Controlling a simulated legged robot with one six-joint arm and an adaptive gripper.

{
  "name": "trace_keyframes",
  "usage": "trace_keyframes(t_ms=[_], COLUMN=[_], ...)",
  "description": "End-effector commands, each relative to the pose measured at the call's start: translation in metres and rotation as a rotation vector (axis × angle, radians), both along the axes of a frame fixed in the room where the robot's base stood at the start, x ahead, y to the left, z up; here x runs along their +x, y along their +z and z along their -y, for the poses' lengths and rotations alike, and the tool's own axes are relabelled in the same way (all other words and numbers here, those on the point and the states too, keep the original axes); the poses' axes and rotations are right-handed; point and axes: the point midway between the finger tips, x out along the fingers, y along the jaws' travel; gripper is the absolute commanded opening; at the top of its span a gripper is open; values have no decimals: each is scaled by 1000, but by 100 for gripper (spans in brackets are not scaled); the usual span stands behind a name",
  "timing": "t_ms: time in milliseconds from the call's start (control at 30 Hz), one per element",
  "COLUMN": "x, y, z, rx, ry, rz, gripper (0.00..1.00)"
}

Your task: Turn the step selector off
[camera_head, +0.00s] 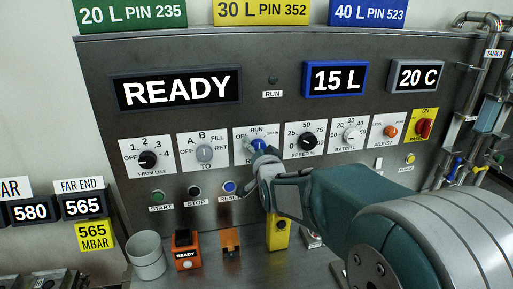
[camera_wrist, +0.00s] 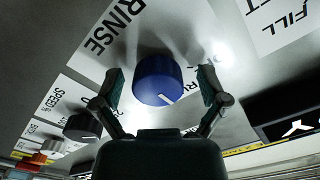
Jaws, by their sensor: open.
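The step selector is a blue knob (camera_head: 259,144) on a white plate with RUN above it, in the middle of the panel's knob row. The wrist view shows the blue knob (camera_wrist: 158,78) close up, with a white pointer mark at its lower edge in the picture. The word RINSE is readable beside it there. My gripper (camera_wrist: 160,88) is open, with one finger on each side of the knob. Gaps seem to show between the fingers and the knob. In the head view my gripper (camera_head: 262,158) covers the plate's lower part.
The grey TO knob (camera_head: 205,153) is left of the selector and the black SPEED knob (camera_head: 307,141) is right. The START, STOP and RESET buttons sit below. A grey cup (camera_head: 147,262) and orange and yellow devices stand on the ledge. The display reads READY (camera_head: 178,88).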

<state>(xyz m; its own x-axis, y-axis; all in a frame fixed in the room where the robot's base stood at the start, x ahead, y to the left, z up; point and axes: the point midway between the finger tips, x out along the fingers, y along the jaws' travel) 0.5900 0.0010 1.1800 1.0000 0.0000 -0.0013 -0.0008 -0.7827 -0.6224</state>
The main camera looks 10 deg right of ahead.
Motion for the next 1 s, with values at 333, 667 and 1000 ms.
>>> trace_keyframes(t_ms=[333, 667, 1000], x=[0, 0, -1], y=[0, -2, -3], z=[-2, -2, -3], rx=[-2, -12, -164], ry=[0, 2, 2], rz=[0, -5, -9], gripper=[17, 10, 10])
